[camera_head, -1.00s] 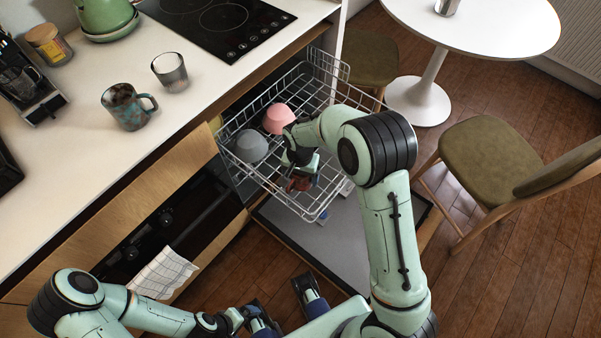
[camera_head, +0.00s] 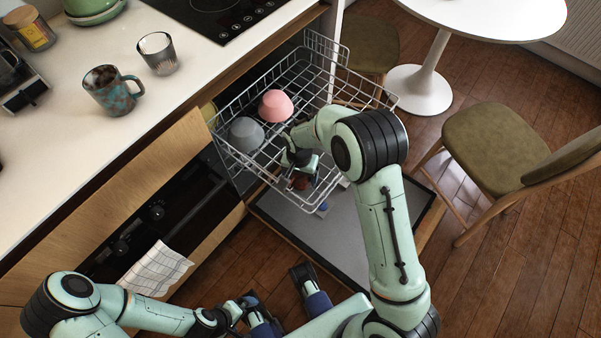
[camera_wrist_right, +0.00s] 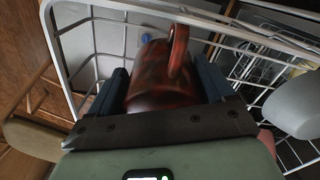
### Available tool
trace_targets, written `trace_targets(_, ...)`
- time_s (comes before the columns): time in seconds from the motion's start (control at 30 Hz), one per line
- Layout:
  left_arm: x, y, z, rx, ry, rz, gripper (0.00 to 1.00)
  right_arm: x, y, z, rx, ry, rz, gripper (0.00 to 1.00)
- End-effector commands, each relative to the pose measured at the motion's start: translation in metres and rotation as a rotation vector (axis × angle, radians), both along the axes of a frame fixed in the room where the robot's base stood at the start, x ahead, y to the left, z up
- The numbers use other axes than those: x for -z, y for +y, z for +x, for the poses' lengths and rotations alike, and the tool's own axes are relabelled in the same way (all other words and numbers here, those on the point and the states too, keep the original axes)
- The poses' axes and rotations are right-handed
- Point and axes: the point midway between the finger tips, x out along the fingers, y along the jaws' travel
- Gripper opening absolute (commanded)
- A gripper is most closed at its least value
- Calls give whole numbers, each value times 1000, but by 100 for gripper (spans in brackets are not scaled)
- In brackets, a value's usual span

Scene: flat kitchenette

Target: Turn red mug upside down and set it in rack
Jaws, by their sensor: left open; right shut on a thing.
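The red mug (camera_wrist_right: 160,78) is between the fingers of my right gripper (camera_wrist_right: 165,88), which is shut on it. In the right wrist view its handle (camera_wrist_right: 179,45) points away from the gripper. In the head view the red mug (camera_head: 301,183) is small and mostly hidden by my right gripper (camera_head: 301,172). It is at the front part of the wire dish rack (camera_head: 330,172); I cannot tell whether it touches the wires. My left gripper (camera_head: 258,312) is open and empty, low in front of the cabinets.
An upturned grey bowl (camera_head: 246,134) and an upturned pink bowl (camera_head: 275,106) sit in the rack. The dishwasher door (camera_head: 345,235) is lowered below. A blue-brown mug (camera_head: 113,91) and a glass (camera_head: 158,53) stand on the counter. A chair (camera_head: 495,150) stands at the right.

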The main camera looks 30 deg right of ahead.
Motion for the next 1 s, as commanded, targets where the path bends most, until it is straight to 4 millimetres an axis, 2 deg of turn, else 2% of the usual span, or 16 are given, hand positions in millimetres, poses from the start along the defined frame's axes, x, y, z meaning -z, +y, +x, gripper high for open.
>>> trace_targets(0.03,0,0,0,0,0,0,100,1,7,-2,-7,6,9,18)
trace_targets(0.27,0,0,0,0,0,0,100,1,7,-2,-7,6,9,18)
trace_targets(0.3,0,0,0,0,1,0,100,1,7,-2,-7,6,9,84)
trace_targets(0.37,0,0,0,0,1,0,100,1,7,-2,-7,6,9,100)
trace_targets(0.67,-1,0,0,1,2,-1,100,-5,3,-1,-3,1,4,100)
trace_targets(0.77,-4,0,-2,2,5,-1,100,-17,3,0,-3,0,4,100)
trace_targets(1.0,-15,0,-6,4,20,-3,100,-71,6,1,-5,-2,6,100)
